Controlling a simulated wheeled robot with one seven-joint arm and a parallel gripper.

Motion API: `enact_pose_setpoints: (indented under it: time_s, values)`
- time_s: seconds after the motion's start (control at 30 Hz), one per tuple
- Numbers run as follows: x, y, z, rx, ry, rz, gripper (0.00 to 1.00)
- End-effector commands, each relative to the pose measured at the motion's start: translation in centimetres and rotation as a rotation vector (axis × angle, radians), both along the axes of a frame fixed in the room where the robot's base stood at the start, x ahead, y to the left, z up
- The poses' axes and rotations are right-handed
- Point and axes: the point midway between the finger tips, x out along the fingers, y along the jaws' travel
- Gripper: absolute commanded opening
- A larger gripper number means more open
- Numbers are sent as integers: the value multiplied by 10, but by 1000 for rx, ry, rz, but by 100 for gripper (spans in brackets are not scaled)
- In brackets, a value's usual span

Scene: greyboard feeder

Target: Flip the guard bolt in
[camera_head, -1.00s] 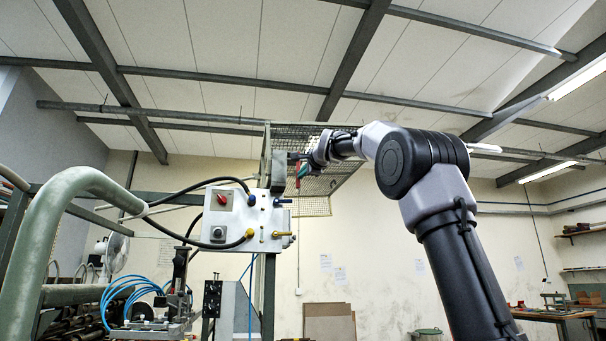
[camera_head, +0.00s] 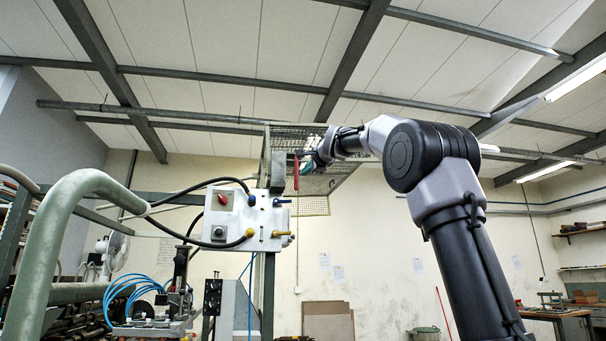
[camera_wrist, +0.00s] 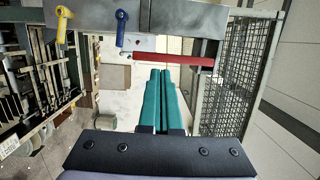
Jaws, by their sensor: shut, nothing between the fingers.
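The guard bolt appears to be the red bar (camera_wrist: 187,60), lying crosswise in the wrist view, from a small bracket (camera_wrist: 135,57) under the grey beam towards the mesh guard. In the head view it is a short upright red piece (camera_head: 296,172) beside the guard post. My gripper (camera_wrist: 160,72) has two green fingers, shut together with nothing between them. Its tips are just below the red bar in the wrist view; I cannot tell whether they touch it. In the head view my gripper (camera_head: 308,168) is just right of the red piece, with its tips hard to make out.
The mesh guard (camera_wrist: 232,75) stands close on the right in the wrist view. A blue handle (camera_wrist: 121,28) and a yellow handle (camera_wrist: 62,24) hang from the grey beam (camera_wrist: 180,18). The white control panel (camera_head: 235,218) is below left of my gripper in the head view.

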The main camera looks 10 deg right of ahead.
Motion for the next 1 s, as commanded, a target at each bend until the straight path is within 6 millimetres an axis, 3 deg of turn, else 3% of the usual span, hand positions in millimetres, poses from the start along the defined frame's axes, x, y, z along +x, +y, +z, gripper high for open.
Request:
enact_pose_setpoints:
  time_s: [0.5,1.0]
  values:
    - [-76,-16,-2,-1,3,-1,0]
    - [-84,-17,-2,-1,3,0,0]
